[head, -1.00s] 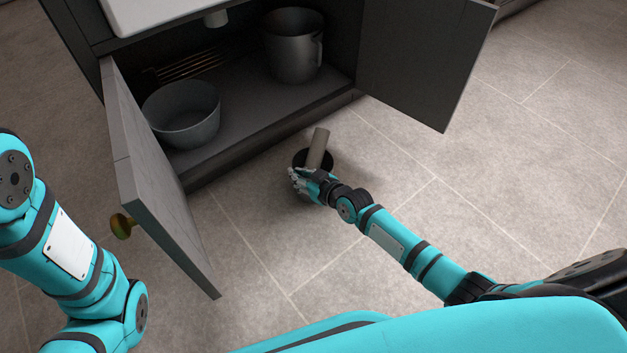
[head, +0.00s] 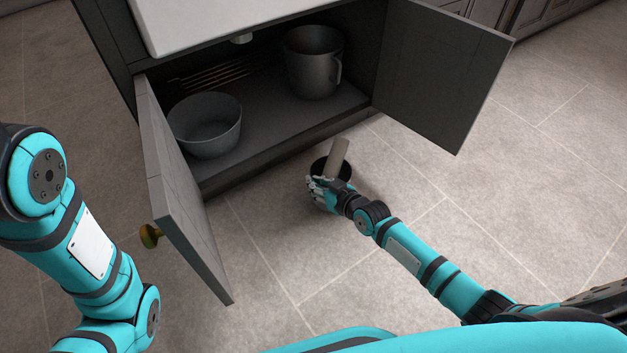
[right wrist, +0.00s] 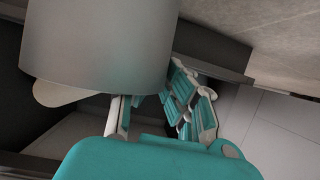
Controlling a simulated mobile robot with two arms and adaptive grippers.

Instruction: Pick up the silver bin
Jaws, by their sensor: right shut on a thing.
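A pale silver-grey cylinder (head: 338,154), which I take as the silver bin, stands tilted on the floor side of the cupboard, with a dark round part at its lower end. My right gripper (head: 322,190) is at its near side in the head view, fingers shut on it. In the right wrist view a large silver cylinder (right wrist: 100,45) fills the upper left, close in front of my fingers (right wrist: 185,100). The fingers partly hide the contact, and whether it touches the floor cannot be told. My left arm shows at the left, but its gripper is out of view.
An open cupboard holds a grey bowl (head: 206,126), a large metal pot (head: 314,66) and a dark rack. Its left door (head: 185,200), with a brass knob (head: 150,235), and right door (head: 445,75) stand open. The tiled floor (head: 530,200) at right is clear.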

